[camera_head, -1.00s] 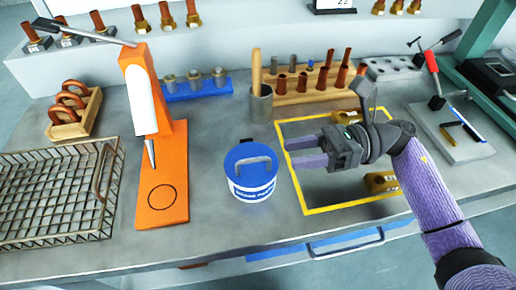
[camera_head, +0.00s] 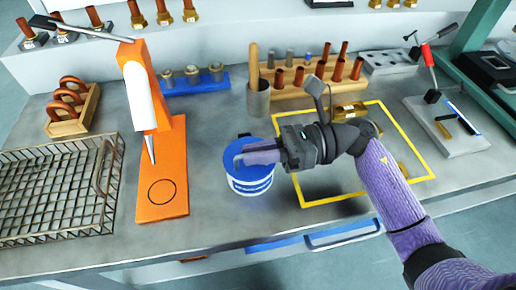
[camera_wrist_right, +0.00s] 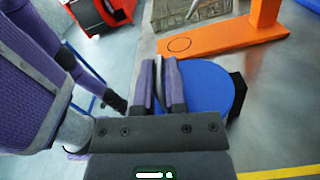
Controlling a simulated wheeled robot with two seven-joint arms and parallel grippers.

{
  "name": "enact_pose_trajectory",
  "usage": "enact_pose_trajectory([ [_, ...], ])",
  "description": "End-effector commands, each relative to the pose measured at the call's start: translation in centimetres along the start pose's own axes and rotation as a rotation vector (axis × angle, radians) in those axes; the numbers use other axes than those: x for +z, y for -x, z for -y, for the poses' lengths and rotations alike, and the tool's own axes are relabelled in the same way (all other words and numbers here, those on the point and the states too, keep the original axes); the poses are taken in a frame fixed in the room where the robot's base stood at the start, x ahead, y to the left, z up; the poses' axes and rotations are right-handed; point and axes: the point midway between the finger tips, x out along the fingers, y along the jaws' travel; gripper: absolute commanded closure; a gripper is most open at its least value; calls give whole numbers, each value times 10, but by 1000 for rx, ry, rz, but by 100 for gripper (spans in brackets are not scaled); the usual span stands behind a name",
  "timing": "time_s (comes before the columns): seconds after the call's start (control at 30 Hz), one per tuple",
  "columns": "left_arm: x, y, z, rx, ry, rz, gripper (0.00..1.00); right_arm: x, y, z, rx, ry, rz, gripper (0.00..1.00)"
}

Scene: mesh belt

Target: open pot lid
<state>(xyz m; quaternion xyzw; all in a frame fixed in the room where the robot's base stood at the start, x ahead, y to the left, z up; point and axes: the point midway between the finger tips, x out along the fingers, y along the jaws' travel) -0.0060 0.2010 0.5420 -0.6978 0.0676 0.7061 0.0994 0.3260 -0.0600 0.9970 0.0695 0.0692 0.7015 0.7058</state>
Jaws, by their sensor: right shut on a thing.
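The pot (camera_head: 250,185) is a short white and blue tub with printed text, standing on the grey bench in the middle of the head view. Its round blue lid (camera_head: 236,153) sits on top and also shows in the right wrist view (camera_wrist_right: 210,85). My right gripper (camera_head: 242,158) reaches over the lid from the right, its purple fingers close together around the lid's handle. In the right wrist view the fingers (camera_wrist_right: 160,85) hide most of the handle. My left gripper is in neither view.
An orange press (camera_head: 160,180) stands left of the pot, with a wire basket (camera_head: 60,190) beyond it. A cup (camera_head: 258,98) and a wooden rack (camera_head: 295,92) stand behind. A yellow square outline (camera_head: 425,165) marks the bench to the right.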

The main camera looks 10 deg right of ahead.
Motion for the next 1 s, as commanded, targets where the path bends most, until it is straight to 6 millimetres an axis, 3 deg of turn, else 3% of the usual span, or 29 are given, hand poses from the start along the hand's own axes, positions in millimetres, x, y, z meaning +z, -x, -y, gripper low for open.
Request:
enact_pose_trajectory([
  [0.43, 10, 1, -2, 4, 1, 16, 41, 0, 0, 0, 1, -1, 0, 100],
  [1.0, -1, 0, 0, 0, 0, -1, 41, 0, 0, 0, 1, -2, -1, 100],
])
